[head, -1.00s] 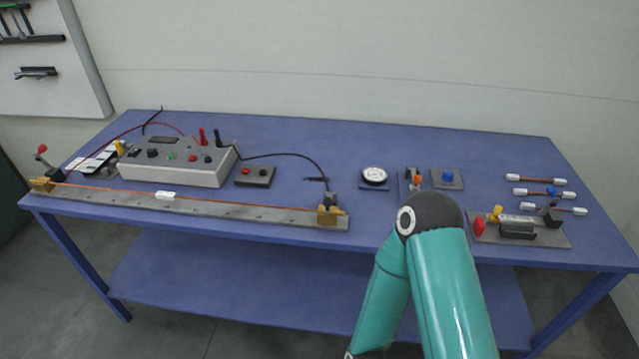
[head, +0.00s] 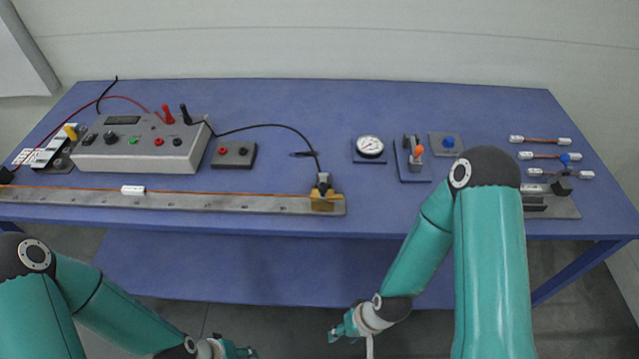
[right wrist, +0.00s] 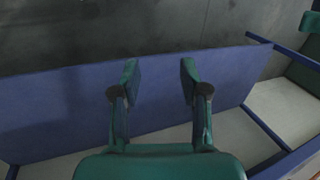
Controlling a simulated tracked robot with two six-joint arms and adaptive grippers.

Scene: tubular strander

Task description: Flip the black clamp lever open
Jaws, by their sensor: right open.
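A brass clamp block (head: 324,200) with a small dark part (head: 323,180) on top stands at the right end of the long rail (head: 230,203). This may be the black clamp lever; it is too small to tell its position. My right gripper (head: 341,328) is low in front of the table, below and apart from the clamp. In the right wrist view it (right wrist: 160,78) is open, with nothing between its fingers. My left gripper (head: 243,351) is at the bottom edge of the head view, partly cut off, away from the table things.
A grey control box (head: 140,150), a small two-button box (head: 233,154), a dial gauge (head: 370,147) and an orange-tipped switch (head: 415,150) stand on the blue table (head: 310,100). My right arm partly hides a fixture (head: 562,205). The table between rail and gauge is mostly clear.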

